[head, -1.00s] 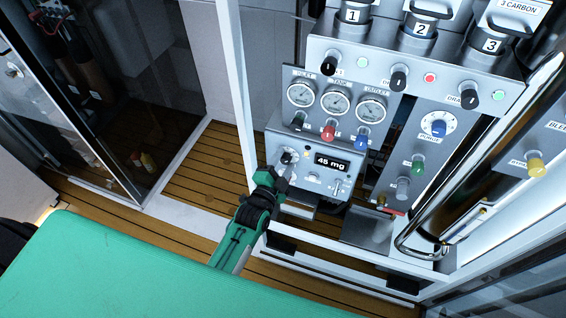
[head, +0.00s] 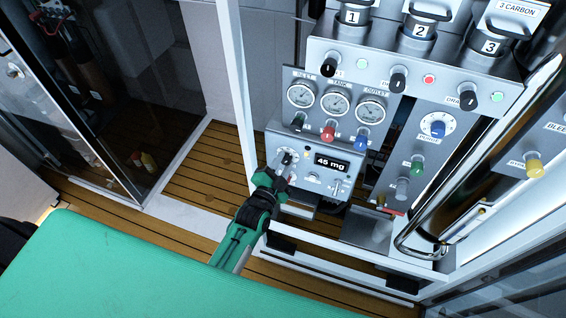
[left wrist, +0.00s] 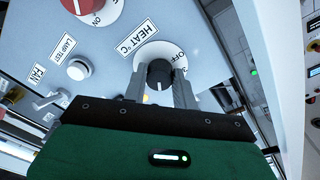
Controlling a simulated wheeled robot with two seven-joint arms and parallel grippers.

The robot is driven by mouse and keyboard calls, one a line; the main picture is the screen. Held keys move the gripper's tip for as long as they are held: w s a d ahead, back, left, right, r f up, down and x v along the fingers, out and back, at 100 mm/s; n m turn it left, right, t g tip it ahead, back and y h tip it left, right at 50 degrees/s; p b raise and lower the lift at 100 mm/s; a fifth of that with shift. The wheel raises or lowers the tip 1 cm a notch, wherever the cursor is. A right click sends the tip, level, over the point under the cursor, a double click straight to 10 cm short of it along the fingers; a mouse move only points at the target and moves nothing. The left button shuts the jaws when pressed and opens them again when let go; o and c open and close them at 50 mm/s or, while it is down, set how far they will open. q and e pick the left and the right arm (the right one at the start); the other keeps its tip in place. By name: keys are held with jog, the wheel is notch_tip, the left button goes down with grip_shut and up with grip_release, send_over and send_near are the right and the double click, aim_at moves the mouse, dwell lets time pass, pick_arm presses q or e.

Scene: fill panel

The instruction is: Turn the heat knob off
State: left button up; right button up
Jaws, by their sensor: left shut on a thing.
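The heat knob (left wrist: 159,75) is a dark round knob with a white pointer mark, on a white dial beside a "HEAT °C" label (left wrist: 138,37) in the left wrist view. "OFF" lettering shows on the dial. My left gripper (left wrist: 160,88) has a finger on each side of the knob and is shut on it. My right gripper is not in view.
A red knob (left wrist: 78,5), a lamp test button (left wrist: 77,70) and a fan switch (left wrist: 46,101) sit near the heat knob. Gauges (head: 335,100) and red and blue knobs are above. A green surface (head: 120,270) lies in front.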

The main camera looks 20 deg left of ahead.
pick_arm(q)
jog(key=n, duration=0.2)
jog(key=shift+n, duration=0.4)
jog(key=n+p, duration=0.1)
jog(key=n, duration=0.1)
jog(key=shift+n, duration=0.4)
jog(key=n, duration=0.3)
jog(key=shift+d+f, duration=0.1)
jog(key=n, duration=0.3)
jog(key=shift+n+t+y, duration=0.3)
jog(key=shift+n, duration=0.1)
jog(key=n+y, duration=0.1)
jog(key=n, duration=0.5)
jog(key=shift+n, duration=0.4)
jog(key=n, duration=0.4)
jog(key=shift+d+n+y, duration=0.1)
jog(key=shift+n+y, duration=0.2)
jog(key=shift+y, duration=0.1)
jog(key=shift+n, duration=1.2)
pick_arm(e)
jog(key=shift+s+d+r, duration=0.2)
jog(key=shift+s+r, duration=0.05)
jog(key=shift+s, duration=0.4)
